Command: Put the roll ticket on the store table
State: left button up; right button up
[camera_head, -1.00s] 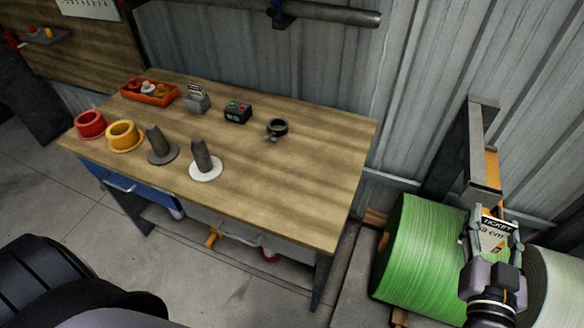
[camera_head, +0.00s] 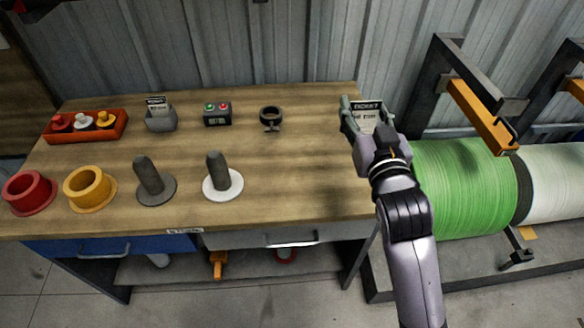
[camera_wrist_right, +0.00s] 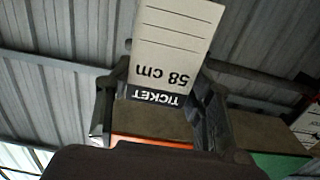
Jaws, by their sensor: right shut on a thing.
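My right gripper (camera_head: 363,112) is shut on the roll ticket (camera_head: 368,117), a small white card with a black header reading TICKET. In the right wrist view the ticket (camera_wrist_right: 172,45) sits between the fingers (camera_wrist_right: 160,105) and reads 58 cm. In the head view the gripper and ticket are over the right end of the wooden store table (camera_head: 290,165); I cannot tell the height above the top. My left gripper is not in view.
A grey holder with another ticket (camera_head: 160,117), a button box (camera_head: 217,113), a black ring clamp (camera_head: 270,118) and an orange tray (camera_head: 85,126) stand along the back. Cores and two posts are at left front. The table's right half is clear. A green roll (camera_head: 465,185) lies to the right.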

jog(key=shift+a+f, duration=0.25)
jog(key=shift+a, duration=0.05)
jog(key=f, duration=0.2)
jog(key=f+b, duration=0.1)
jog(key=f, duration=0.4)
jog(key=shift+d+f, duration=0.3)
jog(key=shift+f, duration=0.1)
jog(key=shift+a+f+b, duration=0.15)
jog(key=shift+f+b, duration=0.75)
jog(key=shift+f, duration=5)
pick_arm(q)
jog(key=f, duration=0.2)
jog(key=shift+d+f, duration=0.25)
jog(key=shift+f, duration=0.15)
